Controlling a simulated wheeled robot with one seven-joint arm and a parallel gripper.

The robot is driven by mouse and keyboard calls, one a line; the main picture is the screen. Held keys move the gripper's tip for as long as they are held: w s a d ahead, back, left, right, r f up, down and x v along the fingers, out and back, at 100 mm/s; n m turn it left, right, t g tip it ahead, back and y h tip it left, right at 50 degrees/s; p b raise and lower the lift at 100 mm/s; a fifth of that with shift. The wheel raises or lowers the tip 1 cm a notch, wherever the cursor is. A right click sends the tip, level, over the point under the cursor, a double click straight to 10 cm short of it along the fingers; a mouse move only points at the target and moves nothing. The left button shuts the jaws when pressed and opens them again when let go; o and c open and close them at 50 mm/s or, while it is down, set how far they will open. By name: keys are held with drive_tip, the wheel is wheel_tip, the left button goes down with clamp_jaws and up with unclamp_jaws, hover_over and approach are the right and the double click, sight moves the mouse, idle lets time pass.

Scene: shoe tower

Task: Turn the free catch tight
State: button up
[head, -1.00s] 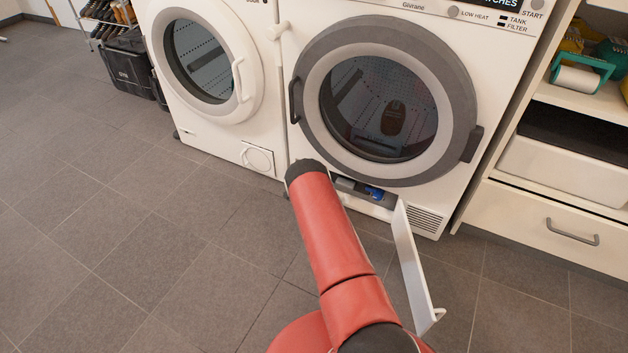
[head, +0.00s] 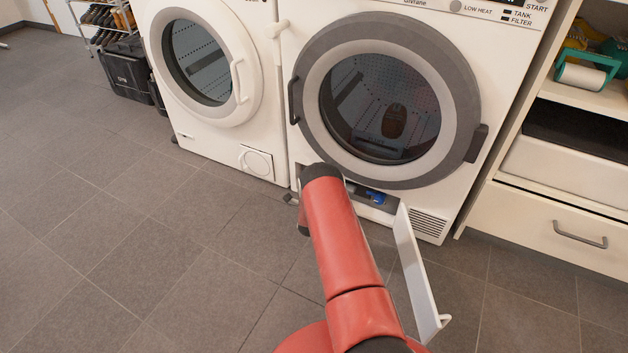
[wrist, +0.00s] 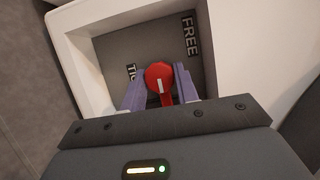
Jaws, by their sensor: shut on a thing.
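The red catch (wrist: 158,76), a round knob with a white mark and a short lever, sits in a grey recess (wrist: 115,52) in the wrist view. The recess carries a "FREE" label (wrist: 190,36) at upper right and a partly covered "TIG…" label (wrist: 131,72) at left. The white mark is close to upright in the picture, between the two labels. My gripper (wrist: 157,86) is shut on the red catch, with a purple finger on either side. In the head view my arm hides the red catch.
An open white flap (head: 414,265) stands out from the dryer's (head: 480,75) lower compartment, right of my arm. A blue part (head: 376,197) shows in that compartment. A washing machine (head: 215,80) stands at left and a drawer unit (head: 570,225) at right. The floor at left is clear.

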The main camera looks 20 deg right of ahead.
drive_tip(key=o, duration=1)
drive_tip(key=p+v, duration=0.1)
drive_tip(key=v, duration=0.6)
drive_tip(key=shift+s+a+p, duration=0.25)
drive_tip(key=shift+s+p, duration=0.05)
drive_tip(key=shift+s, duration=0.05)
